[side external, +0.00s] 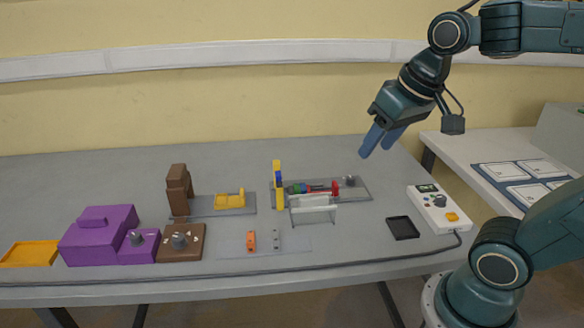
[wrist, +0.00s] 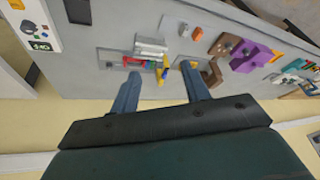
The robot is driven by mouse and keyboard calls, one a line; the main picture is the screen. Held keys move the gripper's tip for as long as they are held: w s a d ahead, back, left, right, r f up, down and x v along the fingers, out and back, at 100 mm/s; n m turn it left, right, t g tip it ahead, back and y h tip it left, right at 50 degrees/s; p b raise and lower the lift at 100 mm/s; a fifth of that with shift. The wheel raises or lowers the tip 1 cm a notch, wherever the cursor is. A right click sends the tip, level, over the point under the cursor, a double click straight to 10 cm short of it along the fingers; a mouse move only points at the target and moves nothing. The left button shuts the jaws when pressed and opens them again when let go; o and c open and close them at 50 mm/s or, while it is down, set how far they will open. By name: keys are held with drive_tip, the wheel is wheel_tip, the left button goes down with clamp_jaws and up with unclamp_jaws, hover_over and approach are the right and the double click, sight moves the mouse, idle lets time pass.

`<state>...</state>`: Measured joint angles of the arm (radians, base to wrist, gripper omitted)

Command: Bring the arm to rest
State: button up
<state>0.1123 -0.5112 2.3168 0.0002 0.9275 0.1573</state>
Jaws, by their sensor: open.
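My gripper (side external: 381,138) is held in the air above the right back part of the grey table (side external: 330,262), well clear of everything on it. Its two blue fingers are apart, with nothing between them. In the wrist view the gripper (wrist: 162,88) also shows open and empty, with the table and its objects beyond the fingertips. My arm reaches in from the upper right.
On the table stand a purple box (side external: 98,230), a brown box (side external: 182,243), a yellow tray (side external: 29,254), a fixture with a yellow-blue upright (side external: 278,186), a black tray (side external: 402,228) and a white control box (side external: 437,209). A cable runs along the front. The right back is clear.

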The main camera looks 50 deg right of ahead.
drive_tip(key=s+a+f+n+t, duration=0.1)
drive_tip(key=s+a+f+n, duration=0.1)
drive_tip(key=s, duration=0.3)
drive_tip(key=shift+s+a+n+y, duration=0.3)
drive_tip(key=shift+s+a+n, duration=0.05)
drive_tip(key=shift+n, duration=0.15)
drive_tip(key=shift+f, duration=0.1)
idle(0.6)
